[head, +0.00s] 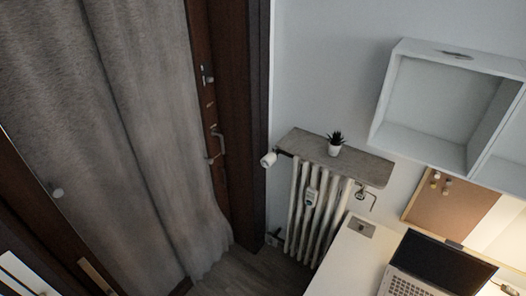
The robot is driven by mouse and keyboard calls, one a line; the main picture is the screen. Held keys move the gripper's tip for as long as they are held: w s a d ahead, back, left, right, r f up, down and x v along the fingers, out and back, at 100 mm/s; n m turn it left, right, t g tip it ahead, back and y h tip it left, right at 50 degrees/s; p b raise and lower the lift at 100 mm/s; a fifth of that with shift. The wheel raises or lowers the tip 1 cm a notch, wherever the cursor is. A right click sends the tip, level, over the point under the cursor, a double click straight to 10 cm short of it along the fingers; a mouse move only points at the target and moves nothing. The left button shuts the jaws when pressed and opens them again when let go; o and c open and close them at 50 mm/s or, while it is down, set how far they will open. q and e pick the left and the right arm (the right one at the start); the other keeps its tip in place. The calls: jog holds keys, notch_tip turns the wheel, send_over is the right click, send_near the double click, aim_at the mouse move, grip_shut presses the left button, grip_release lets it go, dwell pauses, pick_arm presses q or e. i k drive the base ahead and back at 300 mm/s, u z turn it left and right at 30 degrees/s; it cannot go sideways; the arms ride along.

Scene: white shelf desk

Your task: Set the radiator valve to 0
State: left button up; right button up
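The radiator (296,222) stands against the wall, right of the dark door frame, with a grey-brown shelf board (312,149) over it. A white cylindrical radiator valve (268,159) sticks out at its upper left end. The valve is too small in the head view to read its setting. A small whitish device (311,197) is fixed on the front of the radiator's ribs. Neither of my grippers shows in the head view.
A white desk (341,262) with an open laptop (437,268) stands at the lower right, close to the radiator. A white wall shelf (386,97) hangs above. Grey curtains (110,130) fill the left. A strip of floor (254,266) is clear before the radiator.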

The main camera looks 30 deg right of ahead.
aim_at(266, 162)
jog(key=u, duration=0.3)
jog(key=i, duration=1.2)
jog(key=z, duration=0.7)
